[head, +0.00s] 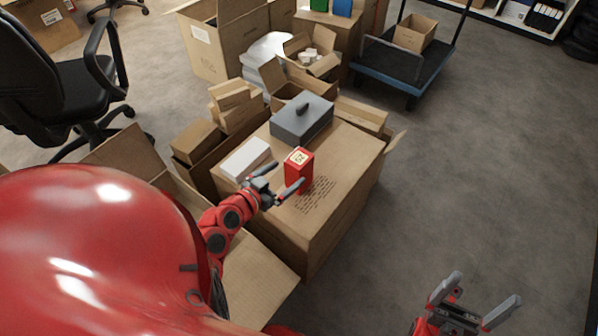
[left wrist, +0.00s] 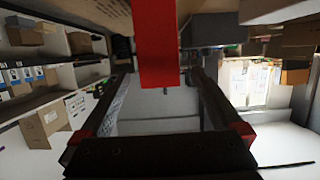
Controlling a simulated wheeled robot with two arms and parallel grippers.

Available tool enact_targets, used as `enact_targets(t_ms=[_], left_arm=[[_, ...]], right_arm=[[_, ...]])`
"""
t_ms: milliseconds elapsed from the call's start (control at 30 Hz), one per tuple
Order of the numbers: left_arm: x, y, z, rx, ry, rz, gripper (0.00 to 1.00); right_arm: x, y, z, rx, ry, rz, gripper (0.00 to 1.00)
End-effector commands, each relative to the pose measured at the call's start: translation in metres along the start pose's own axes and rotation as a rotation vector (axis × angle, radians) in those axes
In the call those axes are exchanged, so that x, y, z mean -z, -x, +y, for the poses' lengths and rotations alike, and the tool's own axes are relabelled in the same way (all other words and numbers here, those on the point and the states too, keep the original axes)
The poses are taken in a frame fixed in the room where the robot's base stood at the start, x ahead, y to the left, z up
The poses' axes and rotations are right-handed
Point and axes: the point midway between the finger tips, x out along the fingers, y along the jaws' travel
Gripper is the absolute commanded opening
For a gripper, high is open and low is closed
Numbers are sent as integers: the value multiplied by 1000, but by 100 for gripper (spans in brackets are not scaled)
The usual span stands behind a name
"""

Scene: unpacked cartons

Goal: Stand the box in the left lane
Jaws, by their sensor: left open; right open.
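The red box (head: 300,170), with a pale label on top, stands upright on a large brown carton (head: 335,205). My left gripper (head: 288,174) is open at its near left side, its fingers pointing at the box. In the left wrist view the red box (left wrist: 157,45) shows between the open fingers (left wrist: 161,73); I cannot tell whether they touch it. My right gripper (head: 486,288) is open and empty over the floor at lower right. I cannot make out a marked left lane.
A white box (head: 246,158) lies left of the red box. A grey box (head: 302,120) with a dark object on top sits behind it. Open cartons (head: 215,110) crowd the left and back. A blue trolley (head: 405,72) and an office chair (head: 60,80) stand farther off. Floor at right is clear.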

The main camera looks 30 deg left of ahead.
Motion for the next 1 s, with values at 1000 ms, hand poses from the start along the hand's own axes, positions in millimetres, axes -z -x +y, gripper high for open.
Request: enact_targets(t_ms=[1000], left_arm=[[0,-99,1,1,2,-3,100]], right_arm=[[-2,10,0,0,0,0,98]])
